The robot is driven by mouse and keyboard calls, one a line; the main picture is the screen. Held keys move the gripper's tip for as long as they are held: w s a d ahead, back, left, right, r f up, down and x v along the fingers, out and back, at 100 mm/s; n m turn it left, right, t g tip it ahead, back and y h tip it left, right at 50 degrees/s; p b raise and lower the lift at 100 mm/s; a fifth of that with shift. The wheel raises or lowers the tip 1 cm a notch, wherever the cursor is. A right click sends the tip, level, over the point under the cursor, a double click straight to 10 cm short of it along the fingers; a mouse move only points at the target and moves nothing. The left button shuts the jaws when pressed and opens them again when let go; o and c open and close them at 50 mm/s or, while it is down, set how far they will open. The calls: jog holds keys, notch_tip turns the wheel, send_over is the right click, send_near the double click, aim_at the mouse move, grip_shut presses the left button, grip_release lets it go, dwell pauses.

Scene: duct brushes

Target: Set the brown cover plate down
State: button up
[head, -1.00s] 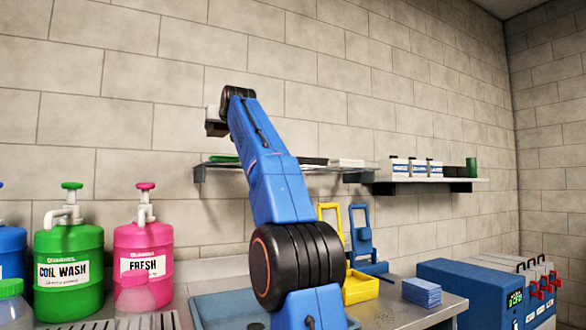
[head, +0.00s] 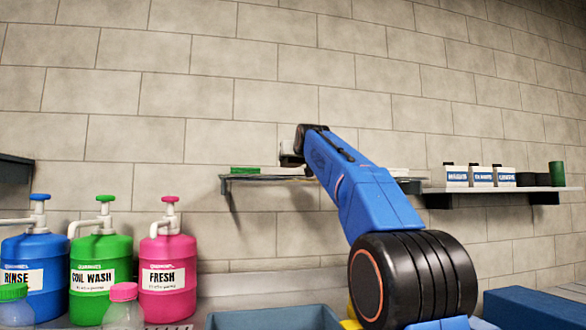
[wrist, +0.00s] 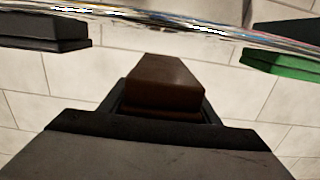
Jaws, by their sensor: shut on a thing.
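The brown cover plate (wrist: 165,85) is in the middle of the wrist view, held in my gripper (wrist: 163,105). The dark jaws are shut on it, one at each side. Its far end is partly hidden by its own near face. In the head view my gripper (head: 290,155) is at the end of my blue arm, close to the wall shelf (head: 262,179) and near its height. My wrist hides most of the plate there. I cannot tell whether the plate touches the shelf.
A green block (wrist: 280,62) and a black block (wrist: 45,30) flank the plate in the wrist view, by a shiny edge (wrist: 170,20). A second shelf (head: 500,190) to the right holds several white containers. Blue, green and pink jugs (head: 168,275) stand at the lower left.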

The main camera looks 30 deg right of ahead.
aim_at(297, 163)
jog(key=shift+f, duration=1.75)
jog(key=o, duration=1.4)
jog(key=shift+f, duration=0.15)
jog(key=shift+c, duration=0.2)
jog(key=v, duration=1.2)
jog(key=shift+a, duration=0.1)
jog(key=shift+s, duration=0.1)
